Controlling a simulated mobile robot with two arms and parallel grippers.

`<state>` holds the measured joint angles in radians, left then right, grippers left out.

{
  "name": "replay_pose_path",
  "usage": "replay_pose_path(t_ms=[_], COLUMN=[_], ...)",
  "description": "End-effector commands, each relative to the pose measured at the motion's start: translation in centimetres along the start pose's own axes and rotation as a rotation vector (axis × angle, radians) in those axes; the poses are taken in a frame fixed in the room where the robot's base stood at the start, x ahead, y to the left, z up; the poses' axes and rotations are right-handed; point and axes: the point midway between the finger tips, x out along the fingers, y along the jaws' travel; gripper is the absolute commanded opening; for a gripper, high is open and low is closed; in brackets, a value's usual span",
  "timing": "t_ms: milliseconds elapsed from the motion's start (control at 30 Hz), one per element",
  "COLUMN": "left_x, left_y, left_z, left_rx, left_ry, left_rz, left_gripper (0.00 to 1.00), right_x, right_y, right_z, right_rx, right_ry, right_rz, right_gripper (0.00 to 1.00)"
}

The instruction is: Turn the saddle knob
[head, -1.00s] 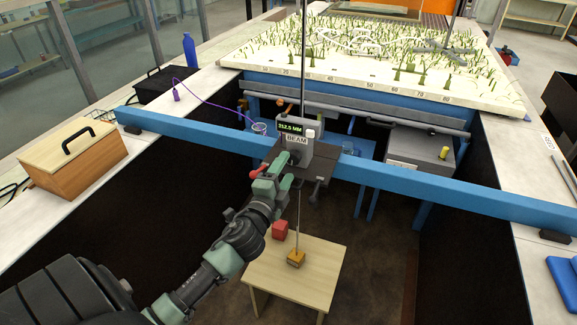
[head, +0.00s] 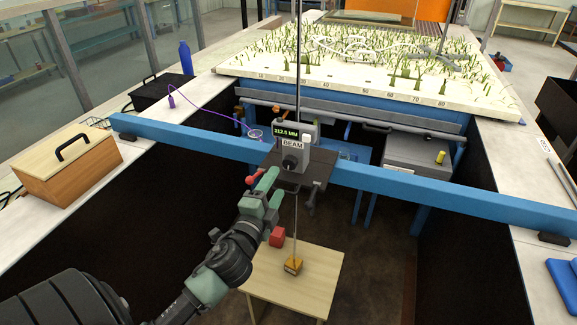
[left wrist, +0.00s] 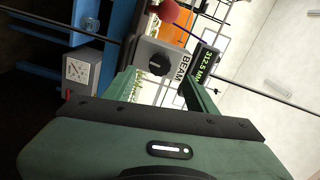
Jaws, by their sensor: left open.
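The saddle knob (head: 289,165) is a round black knob on the front of the grey BEAM gauge box (head: 304,131). The saddle sits on the blue beam, and its display reads 312.5 MM. My left gripper (head: 261,181) is open and empty, in front of the knob and a little to its lower left in the head view. In the left wrist view the knob (left wrist: 158,64) shows whole, between and beyond the two green fingers (left wrist: 160,90); no finger touches it there. My right gripper is in neither view.
The blue beam (head: 420,190) spans the flume between its white side ledges. A thin rod runs down through the saddle to a small yellow block (head: 293,266) on a wooden table (head: 307,290).

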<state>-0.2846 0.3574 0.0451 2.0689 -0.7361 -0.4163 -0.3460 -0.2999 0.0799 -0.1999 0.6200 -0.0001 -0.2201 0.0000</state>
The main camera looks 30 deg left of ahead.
Motion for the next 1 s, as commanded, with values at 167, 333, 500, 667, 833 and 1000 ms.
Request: replay_pose_path(t_ms=[167, 333, 500, 667, 833, 1000], left_x=[0.0, 0.0, 0.0, 0.5, 0.9, 0.8], left_y=[0.0, 0.0, 0.0, 0.6, 0.9, 0.4], left_z=[0.0, 0.0, 0.0, 0.5, 0.7, -0.1], left_rx=[0.0, 0.0, -0.001, -0.256, -0.981, -1.477], left_ry=[0.0, 0.0, 0.0, -0.026, -0.038, -0.007], left_rz=[0.0, 0.0, 0.0, -0.017, -0.036, -0.014], left_gripper=[0.57, 0.57, 0.57, 0.57, 0.57, 0.57], right_x=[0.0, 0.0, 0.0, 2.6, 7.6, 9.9], right_y=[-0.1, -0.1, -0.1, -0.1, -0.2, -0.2], right_z=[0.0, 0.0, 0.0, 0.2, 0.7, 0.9], right_rx=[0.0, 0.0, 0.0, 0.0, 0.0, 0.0], right_ry=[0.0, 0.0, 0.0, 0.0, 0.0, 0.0], right_rz=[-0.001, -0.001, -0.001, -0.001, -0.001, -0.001], right_gripper=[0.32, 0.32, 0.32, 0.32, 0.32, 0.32])
